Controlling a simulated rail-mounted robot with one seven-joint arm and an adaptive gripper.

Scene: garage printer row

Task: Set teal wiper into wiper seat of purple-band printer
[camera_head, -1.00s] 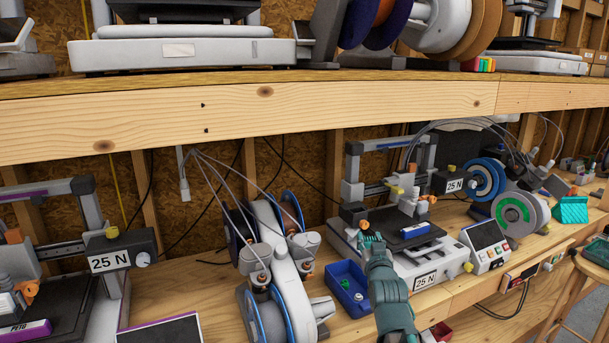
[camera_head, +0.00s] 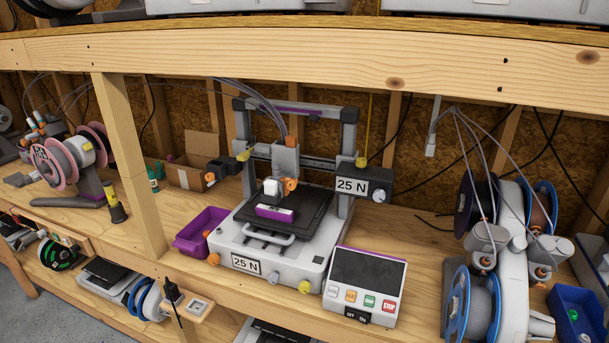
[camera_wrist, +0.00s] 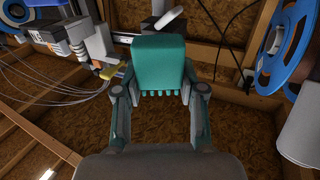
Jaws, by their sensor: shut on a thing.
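In the wrist view, my gripper (camera_wrist: 160,92) is shut on the teal wiper (camera_wrist: 160,62), a teal block with short teeth along its lower edge. The wiper is held between the two fingers, clear of any surface. The purple-band printer (camera_head: 298,107) stands at the middle of the head view, with a purple strip on its top bar and a "25 N" label on its front. A purple-and-white block (camera_head: 275,212) lies on its black bed. I cannot make out the wiper seat. My gripper is not in the head view.
A purple bin (camera_head: 197,236) sits left of the printer, and a control panel with buttons (camera_head: 365,283) stands at its front right. Filament spools and a blue bin (camera_head: 577,312) are at the right. A wooden post (camera_head: 130,165) and the upper shelf beam (camera_head: 300,62) bound the space.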

